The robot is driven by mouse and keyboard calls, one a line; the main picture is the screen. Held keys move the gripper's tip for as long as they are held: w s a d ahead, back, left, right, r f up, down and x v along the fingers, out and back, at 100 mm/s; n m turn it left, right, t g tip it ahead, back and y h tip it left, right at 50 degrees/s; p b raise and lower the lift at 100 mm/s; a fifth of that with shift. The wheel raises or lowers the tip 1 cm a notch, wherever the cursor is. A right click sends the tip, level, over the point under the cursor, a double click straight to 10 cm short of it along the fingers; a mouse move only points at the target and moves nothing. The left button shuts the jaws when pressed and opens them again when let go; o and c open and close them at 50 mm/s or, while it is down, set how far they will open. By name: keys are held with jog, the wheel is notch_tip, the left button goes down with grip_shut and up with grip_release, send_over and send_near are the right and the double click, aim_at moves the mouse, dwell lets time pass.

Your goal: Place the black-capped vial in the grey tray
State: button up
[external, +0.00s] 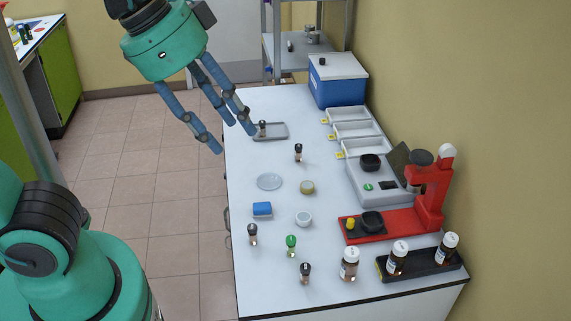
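The grey tray (280,137) lies flat near the far left part of the white table. A small black-capped vial (263,129) stands upright in it, toward its left side. Another black-capped vial (298,153) stands on the table just in front of the tray. Two more black-capped vials stand nearer, one at the left edge (252,235) and one at the front (305,273). My gripper (236,140) is open and empty at the table's left edge, its fingers spread and pointing down. One fingertip shows close to the vial in the tray; I cannot tell whether they touch.
A green-capped vial (291,246), blue block (262,209), glass dish (269,181) and white cup (304,218) stand mid-table. A red stand (432,203), scale (376,188), black rack (425,265) with bottles and blue cooler (338,87) line the right and back.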

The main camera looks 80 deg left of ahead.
jog(key=s, duration=0.1)
jog(key=s+d+f, duration=0.1)
jog(key=s, duration=0.1)
jog(key=s+d+f, duration=0.1)
jog(key=shift+s+d, duration=0.2)
jog(key=shift+f, duration=0.1)
notch_tip(320, 180, down, 12)
jog(key=b, duration=1.2)
jog(key=shift+f+b, duration=0.25)
jog(key=shift+b, duration=0.1)
